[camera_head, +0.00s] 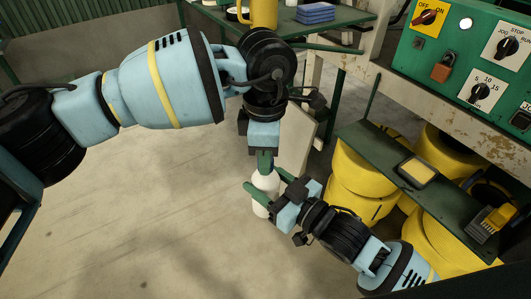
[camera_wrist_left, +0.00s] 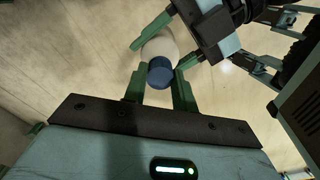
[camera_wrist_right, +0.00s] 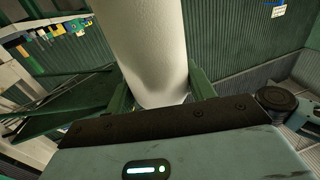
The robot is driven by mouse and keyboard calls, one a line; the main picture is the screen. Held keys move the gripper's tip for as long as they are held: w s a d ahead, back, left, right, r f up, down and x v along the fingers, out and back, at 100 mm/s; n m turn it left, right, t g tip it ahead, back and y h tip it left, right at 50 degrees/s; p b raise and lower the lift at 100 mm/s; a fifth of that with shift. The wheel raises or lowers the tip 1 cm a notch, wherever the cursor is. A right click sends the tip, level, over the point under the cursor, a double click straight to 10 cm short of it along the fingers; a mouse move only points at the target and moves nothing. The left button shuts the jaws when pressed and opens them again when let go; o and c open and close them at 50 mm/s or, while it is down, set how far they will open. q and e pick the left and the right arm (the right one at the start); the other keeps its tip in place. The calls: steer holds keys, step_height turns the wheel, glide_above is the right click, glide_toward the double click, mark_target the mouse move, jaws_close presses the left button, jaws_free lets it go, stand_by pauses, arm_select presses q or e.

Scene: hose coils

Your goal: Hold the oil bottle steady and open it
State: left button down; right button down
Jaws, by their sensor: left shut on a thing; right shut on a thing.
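The oil bottle (camera_head: 262,210) is white and hangs above the floor, held between both my grippers. Its blue cap (camera_wrist_left: 160,72) shows in the left wrist view, but in the head view it is hidden by fingers. My left gripper (camera_head: 265,165) comes down from above, its green fingers on either side of the cap, shut on it. My right gripper (camera_head: 266,183) comes from the lower right and is shut on the bottle's white body, which also fills the middle of the right wrist view (camera_wrist_right: 145,45). The bottle looks roughly upright.
A green control panel (camera_head: 466,50) with knobs and a padlock stands at the upper right. Yellow drums (camera_head: 355,178) and a green shelf (camera_head: 385,150) are right of my right gripper. A green table (camera_head: 340,28) stands behind. The floor at left is clear.

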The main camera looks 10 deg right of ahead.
arm_select(q)
steer(key=n, duration=1.2)
steer(key=shift+n, duration=0.4)
steer(key=shift+r, duration=0.35)
steer(key=shift+r, duration=0.75)
steer(key=shift+r, duration=0.15)
steer(key=shift+r, duration=1.95)
